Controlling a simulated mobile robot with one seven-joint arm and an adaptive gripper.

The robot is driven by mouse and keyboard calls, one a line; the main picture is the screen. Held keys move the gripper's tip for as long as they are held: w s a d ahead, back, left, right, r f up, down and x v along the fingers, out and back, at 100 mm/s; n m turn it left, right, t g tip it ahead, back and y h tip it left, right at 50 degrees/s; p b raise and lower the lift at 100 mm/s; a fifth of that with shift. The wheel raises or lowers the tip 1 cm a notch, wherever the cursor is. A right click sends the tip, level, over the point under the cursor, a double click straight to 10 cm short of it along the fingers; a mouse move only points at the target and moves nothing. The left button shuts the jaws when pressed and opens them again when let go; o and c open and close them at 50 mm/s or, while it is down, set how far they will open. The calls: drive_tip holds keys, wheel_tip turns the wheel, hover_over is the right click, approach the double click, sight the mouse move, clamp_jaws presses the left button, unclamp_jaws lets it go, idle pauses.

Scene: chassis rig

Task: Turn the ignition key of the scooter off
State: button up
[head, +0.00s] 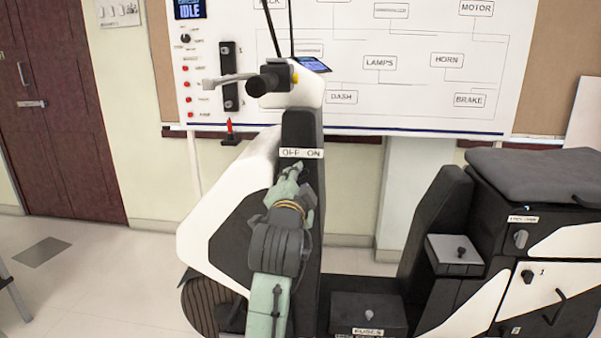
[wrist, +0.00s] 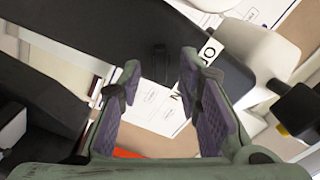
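The scooter (head: 225,205) stands in the middle of the head view, with a dark front column. A white OFF ON label (head: 301,153) is on the column below the handlebar, OFF at left and ON at right. My gripper (head: 300,172) is at the column just below this label. In the wrist view my gripper (wrist: 159,72) is open, its two purple-padded fingers apart. A small dark shape, apparently the ignition key (wrist: 159,62), shows between the fingertips against the black column. My gripper largely hides the key in the head view, and its turn position cannot be told.
The handlebar (head: 235,78) with a black grip rises above the label. A wiring board (head: 420,60) stands behind. A fuse box (head: 368,315) and the seat (head: 540,172) are to the right. Open floor (head: 90,270) lies at left.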

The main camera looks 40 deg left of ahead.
sight(301, 174)
drive_tip(key=shift+x, duration=1.3)
drive_tip(key=shift+c, duration=0.4)
clamp_jaws()
